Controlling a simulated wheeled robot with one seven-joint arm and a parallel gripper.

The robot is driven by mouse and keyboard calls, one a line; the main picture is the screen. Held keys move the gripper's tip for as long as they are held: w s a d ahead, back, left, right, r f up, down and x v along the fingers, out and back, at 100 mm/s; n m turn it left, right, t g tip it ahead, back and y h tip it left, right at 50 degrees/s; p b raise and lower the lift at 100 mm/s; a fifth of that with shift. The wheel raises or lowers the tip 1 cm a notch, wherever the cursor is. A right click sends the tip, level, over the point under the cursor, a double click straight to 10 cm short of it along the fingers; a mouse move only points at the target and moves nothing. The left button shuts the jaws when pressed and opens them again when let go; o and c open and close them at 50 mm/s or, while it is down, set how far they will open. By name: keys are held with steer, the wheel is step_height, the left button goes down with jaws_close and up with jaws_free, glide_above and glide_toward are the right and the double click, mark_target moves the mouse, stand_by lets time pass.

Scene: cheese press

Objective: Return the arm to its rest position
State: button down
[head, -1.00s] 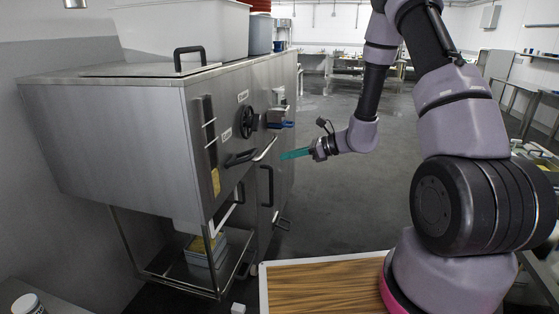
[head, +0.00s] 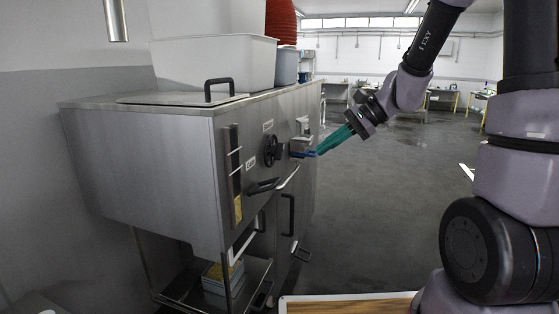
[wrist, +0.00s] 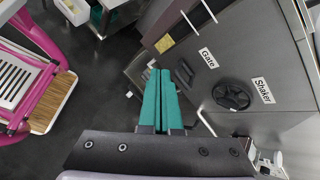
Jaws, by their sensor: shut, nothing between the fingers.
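My gripper (head: 320,152) has teal fingers that are together and hold nothing. In the head view it points left and down from the wrist, beside the front of the steel machine (head: 150,160). My arm reaches in from the upper right of the head view.
A black handwheel (head: 271,150) and bar handles (head: 263,186) stick out from the machine front. A grey tub (head: 215,62) stands on top. A lower shelf holds a container with yellow contents (head: 222,272). The dark floor (head: 400,210) to the right is open.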

steer(key=s+d+r+n+t+h, duration=0.6)
steer(key=s+d+r+n+h, duration=0.2)
steer(key=s+d+r, duration=0.4)
steer(key=shift+s+d+r, duration=0.2)
steer(key=shift+s+r, duration=0.4)
steer(key=shift+s, duration=0.55)
